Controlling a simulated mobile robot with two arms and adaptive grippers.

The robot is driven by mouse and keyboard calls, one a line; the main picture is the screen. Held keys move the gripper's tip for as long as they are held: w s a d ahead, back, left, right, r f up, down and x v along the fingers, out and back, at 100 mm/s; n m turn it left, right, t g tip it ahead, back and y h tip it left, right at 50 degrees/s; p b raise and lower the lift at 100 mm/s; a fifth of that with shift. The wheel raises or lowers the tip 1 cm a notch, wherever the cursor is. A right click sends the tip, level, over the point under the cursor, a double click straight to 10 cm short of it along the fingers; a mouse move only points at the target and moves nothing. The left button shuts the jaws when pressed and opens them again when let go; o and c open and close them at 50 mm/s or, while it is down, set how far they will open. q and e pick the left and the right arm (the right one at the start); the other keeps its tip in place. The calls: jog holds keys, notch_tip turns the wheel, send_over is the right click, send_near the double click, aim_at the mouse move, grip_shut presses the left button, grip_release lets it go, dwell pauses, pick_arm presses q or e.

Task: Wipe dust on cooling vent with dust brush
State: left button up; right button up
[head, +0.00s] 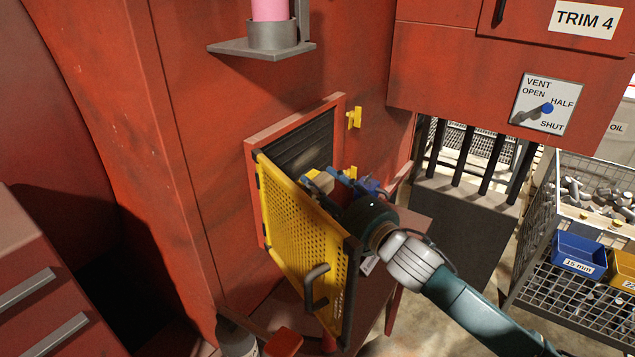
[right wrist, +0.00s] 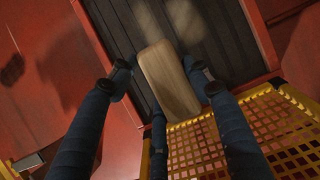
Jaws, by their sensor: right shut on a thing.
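The cooling vent (head: 300,147) is a dark slatted panel in a red frame, behind an open yellow perforated door (head: 300,240). The slats (right wrist: 225,45) fill the top of the right wrist view, with blurred paler, dust-like patches (right wrist: 187,23) on them. My right gripper (head: 338,184) is between the door and the vent opening. It is shut on the dust brush (right wrist: 168,80), whose pale wooden body lies between the fingers and points toward the slats. The brush (head: 319,180) is partly hidden by the fingers in the head view. Its bristles, and any contact with the slats, cannot be made out. My left gripper is not in view.
The yellow door's handle (head: 316,288) and edge stand close to my right wrist. A yellow latch (head: 354,118) sits right of the frame. A grey bracket (head: 262,46) holds a pink cylinder above. A wire rack with bins (head: 580,252) stands at the right.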

jog(key=shift+s+d+p, duration=0.2)
jog(key=shift+s+d, duration=0.25)
jog(key=shift+d, duration=0.2)
jog(key=shift+s+d+p, duration=0.15)
jog(key=shift+s+d, duration=0.3)
jog(key=shift+d, duration=0.15)
jog(key=shift+w+a, duration=0.1)
